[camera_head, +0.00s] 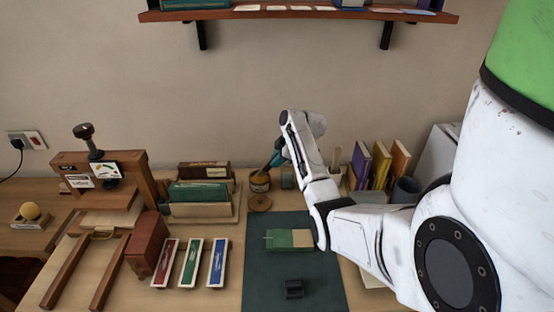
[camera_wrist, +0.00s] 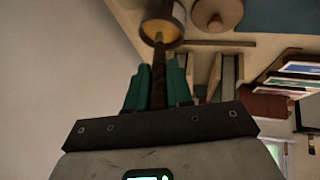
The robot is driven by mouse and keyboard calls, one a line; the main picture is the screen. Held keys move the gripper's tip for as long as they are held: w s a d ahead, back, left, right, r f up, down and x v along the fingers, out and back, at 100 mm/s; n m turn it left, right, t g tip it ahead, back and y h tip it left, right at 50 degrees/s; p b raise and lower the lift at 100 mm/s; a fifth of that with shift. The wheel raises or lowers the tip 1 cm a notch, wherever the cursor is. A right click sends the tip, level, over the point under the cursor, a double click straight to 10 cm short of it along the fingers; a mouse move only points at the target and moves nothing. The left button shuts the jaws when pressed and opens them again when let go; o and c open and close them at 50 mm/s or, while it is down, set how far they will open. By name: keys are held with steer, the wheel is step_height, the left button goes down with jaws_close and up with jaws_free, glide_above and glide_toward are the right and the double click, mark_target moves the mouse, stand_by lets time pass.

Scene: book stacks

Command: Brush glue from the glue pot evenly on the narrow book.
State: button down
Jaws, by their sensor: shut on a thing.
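The glue pot (camera_head: 260,184) is a small dark jar with a pale label, behind the mat at the middle of the bench. Its mouth, with amber inside, shows in the wrist view (camera_wrist: 160,30). My gripper (camera_head: 276,159) is beside and above the pot, its teal fingers shut on the brown handle of a brush (camera_wrist: 158,62). The brush runs to the pot's mouth; its bristles are hidden or too dark to tell. A book with a green cover and a tan strip (camera_head: 289,240) lies flat on the dark green mat (camera_head: 265,280); I take it for the narrow book.
A round wooden lid (camera_head: 259,203) lies in front of the pot. A book rack (camera_head: 203,211) stands to its left, with three coloured trays (camera_head: 190,262) in front. A wooden press (camera_head: 105,200) is at far left. A black block (camera_head: 293,289) sits on the mat. Upright books (camera_head: 379,166) stand right.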

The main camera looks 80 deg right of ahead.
steer(key=shift+f+b, duration=0.4)
steer(key=shift+f, duration=0.15)
stand_by(1.2)
steer(key=shift+r+p, duration=2.7)
steer(key=shift+r, duration=0.9)
steer(key=shift+f, duration=0.1)
